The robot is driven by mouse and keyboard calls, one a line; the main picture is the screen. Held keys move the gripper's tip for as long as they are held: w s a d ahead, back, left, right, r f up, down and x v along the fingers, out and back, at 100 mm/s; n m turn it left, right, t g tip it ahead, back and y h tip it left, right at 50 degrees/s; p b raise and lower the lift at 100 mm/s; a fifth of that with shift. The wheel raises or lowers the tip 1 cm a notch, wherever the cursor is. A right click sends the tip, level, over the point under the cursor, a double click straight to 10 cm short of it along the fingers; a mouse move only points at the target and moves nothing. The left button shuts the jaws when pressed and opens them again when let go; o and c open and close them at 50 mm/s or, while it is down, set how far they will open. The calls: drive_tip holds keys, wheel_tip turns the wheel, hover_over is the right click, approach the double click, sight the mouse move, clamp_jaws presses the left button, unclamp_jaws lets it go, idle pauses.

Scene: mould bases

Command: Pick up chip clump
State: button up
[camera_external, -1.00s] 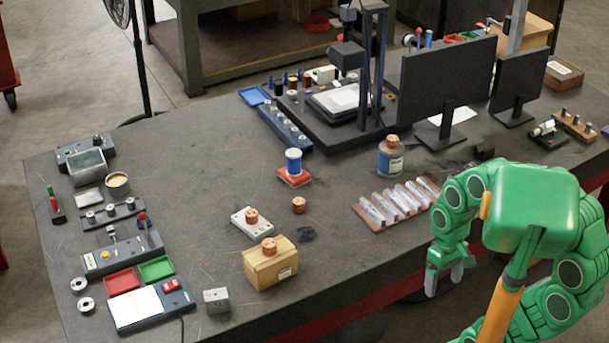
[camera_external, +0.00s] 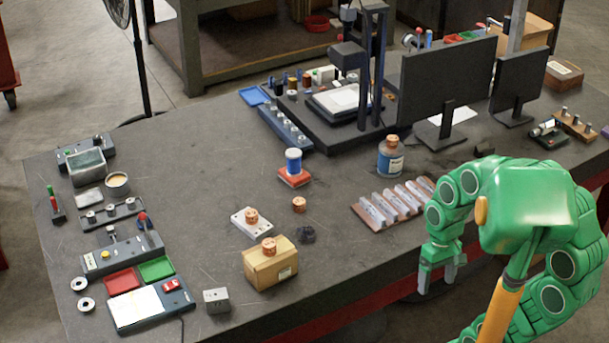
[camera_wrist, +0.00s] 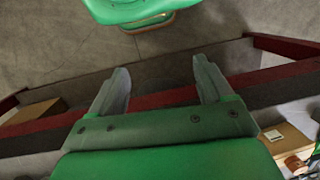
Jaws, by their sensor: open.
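A small dark clump (camera_external: 306,234), which looks like the chip clump, lies on the grey table in the external view. My gripper (camera_external: 437,278) is open and empty at the table's front edge, well to the right of the clump. In the wrist view my gripper (camera_wrist: 162,78) shows two spread fingers with nothing between them. I cannot make out the clump there.
The cardboard box (camera_external: 270,266) with a copper piece on top stands in front of the clump. The white plate (camera_external: 241,222), a loose copper piece (camera_external: 299,204) and a rack of clear bars (camera_external: 390,207) are nearby. Bare tabletop lies between clump and gripper.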

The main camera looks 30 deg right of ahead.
drive_tip(key=w+a+m+y, duration=0.4)
drive_tip(key=w+a, duration=0.3)
drive_tip(key=w, duration=0.2)
drive_tip(key=m+t+y, duration=0.4)
drive_tip(key=m+y, duration=0.3)
drive_tip(key=m, duration=0.5)
approach(310, 226)
drive_tip(key=s+a+r, duration=0.2)
drive_tip(key=s+a, duration=0.6)
drive_tip(key=s, duration=0.3)
drive_tip(key=w+d+f+m+t, duration=0.1)
drive_tip(key=w+m, duration=0.1)
drive_tip(key=w, duration=0.1)
drive_tip(key=w+d+f+m+t, duration=0.1)
drive_tip(key=w+d+f+m, duration=0.1)
drive_tip(key=w+m, duration=0.1)
drive_tip(key=w+d+f+m+t, duration=0.1)
drive_tip(key=w+d+m, duration=0.1)
drive_tip(key=w+m, duration=0.1)
drive_tip(key=shift+d+f+t, duration=0.2)
drive_tip(key=shift+d+t, duration=0.05)
drive_tip(key=shift+t, duration=0.15)
drive_tip(key=shift+x, duration=3.9)
drive_tip(key=shift+w+d+f, duration=0.15)
drive_tip(key=shift+f, duration=0.05)
drive_tip(key=c, duration=1.1)
